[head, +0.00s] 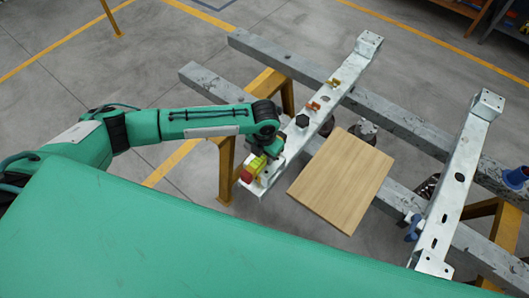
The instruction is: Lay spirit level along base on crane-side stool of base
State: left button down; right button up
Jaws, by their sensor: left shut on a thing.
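The spirit level (256,166) looks like a small yellow-green block with a red end. My left gripper (265,150) points down and is shut on it. The level is over the near end of the left galvanised crossbeam (291,146), which is part of the base. The stool at that end is mostly hidden by the level and gripper; I cannot tell whether the level touches it. Other stools show at the far end of this crossbeam (370,41) and on the right crossbeam (488,104). My right gripper is out of view.
A wooden board (343,180) lies just right of the gripper. A black knob (302,121), an orange piece (313,106) and a yellow piece (333,83) sit along the left crossbeam. Long grey beams (395,110) rest on yellow trestles (227,170). Blue items (413,228) are by the right crossbeam.

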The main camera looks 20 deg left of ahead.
pick_arm(q)
jog(key=c, duration=1.1)
grip_release()
jog(key=shift+r, duration=0.3)
notch_tip(320, 180, up, 12)
jog(key=b, duration=0.3)
jog(key=shift+f, duration=0.2)
